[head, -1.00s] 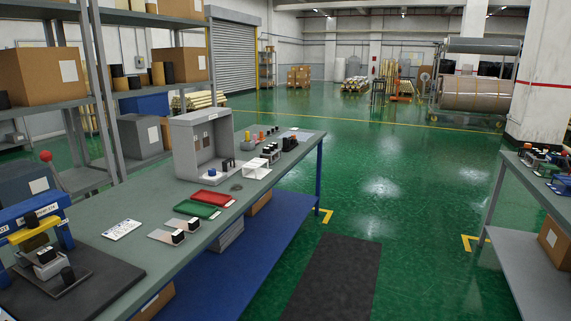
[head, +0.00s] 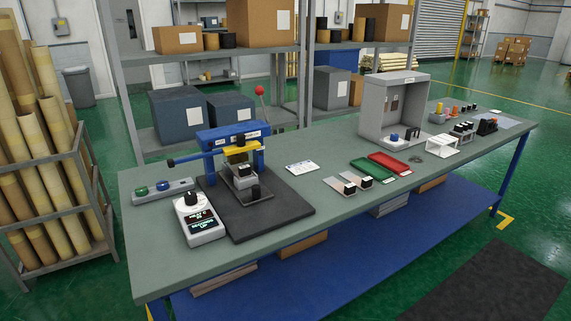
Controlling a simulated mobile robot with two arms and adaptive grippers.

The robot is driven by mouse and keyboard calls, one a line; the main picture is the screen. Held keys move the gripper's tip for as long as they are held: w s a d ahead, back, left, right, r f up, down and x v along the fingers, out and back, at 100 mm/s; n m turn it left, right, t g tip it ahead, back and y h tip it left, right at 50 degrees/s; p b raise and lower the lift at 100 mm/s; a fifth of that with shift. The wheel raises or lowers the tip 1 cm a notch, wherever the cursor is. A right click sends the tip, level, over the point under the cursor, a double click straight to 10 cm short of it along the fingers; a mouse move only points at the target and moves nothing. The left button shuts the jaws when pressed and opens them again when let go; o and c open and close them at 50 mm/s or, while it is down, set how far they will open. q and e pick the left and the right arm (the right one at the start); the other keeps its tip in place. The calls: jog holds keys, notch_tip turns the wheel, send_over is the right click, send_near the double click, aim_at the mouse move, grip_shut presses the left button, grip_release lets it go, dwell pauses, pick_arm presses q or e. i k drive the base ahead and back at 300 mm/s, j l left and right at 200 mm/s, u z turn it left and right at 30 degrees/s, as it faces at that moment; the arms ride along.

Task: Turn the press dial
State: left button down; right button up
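The press (head: 232,150) stands on a dark mat (head: 285,207) at the left part of the workbench. It has a blue frame, a yellow part and a lever with a red ball (head: 259,90). A black dial (head: 190,198) sits on top of a white control box (head: 206,231) at the press's front left. The box has dark labels with lit text, too small to read surely. A small dark-topped block (head: 244,171) sits under the press head. Neither of my grippers is in view.
The workbench (head: 330,207) carries a button box (head: 162,190), a green tray (head: 371,169), a red tray (head: 394,164) and a grey open-fronted cabinet (head: 392,108). A rack of long rolls (head: 47,185) stands to the left.

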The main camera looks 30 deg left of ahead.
aim_at(190, 199)
jog(key=u, duration=1.35)
